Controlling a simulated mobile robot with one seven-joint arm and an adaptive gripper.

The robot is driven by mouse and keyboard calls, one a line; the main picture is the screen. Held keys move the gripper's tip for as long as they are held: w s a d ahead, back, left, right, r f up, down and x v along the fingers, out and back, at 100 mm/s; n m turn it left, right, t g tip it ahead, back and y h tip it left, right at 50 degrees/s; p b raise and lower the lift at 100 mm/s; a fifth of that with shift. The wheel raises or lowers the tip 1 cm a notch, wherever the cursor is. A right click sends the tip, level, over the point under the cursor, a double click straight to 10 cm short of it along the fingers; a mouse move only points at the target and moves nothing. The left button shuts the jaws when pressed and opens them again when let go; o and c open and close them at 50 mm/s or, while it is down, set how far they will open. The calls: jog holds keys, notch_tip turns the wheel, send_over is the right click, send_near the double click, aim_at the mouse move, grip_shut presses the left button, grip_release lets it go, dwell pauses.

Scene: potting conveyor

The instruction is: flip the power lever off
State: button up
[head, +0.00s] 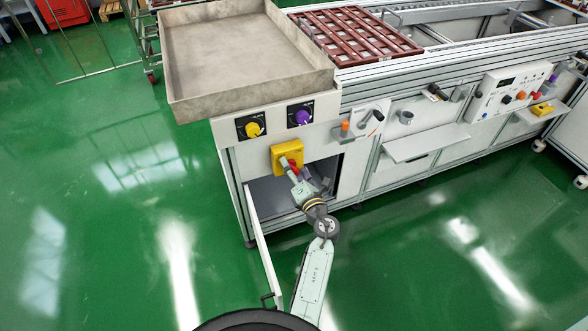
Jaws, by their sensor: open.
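The power lever (284,161) is a small red handle on a yellow switch box (289,147), which is mounted on the machine's front left, above the open cabinet. My gripper (291,170) is right at the red lever, in front of and just below the yellow box. Its jaws are open. The gripper partly hides the lever, so I cannot tell whether they touch or exactly how the lever is turned.
A cabinet door (262,245) stands open left of my arm. A yellow knob (252,129) and a purple knob (302,118) sit above the box, under a large grey tray (240,45). A shelf (425,142) juts out at right. Green floor is clear at left.

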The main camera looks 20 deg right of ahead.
jog(key=shift+s, duration=0.15)
jog(key=s, duration=1.1)
jog(key=shift+s+d, duration=0.2)
jog(key=shift+s, duration=0.2)
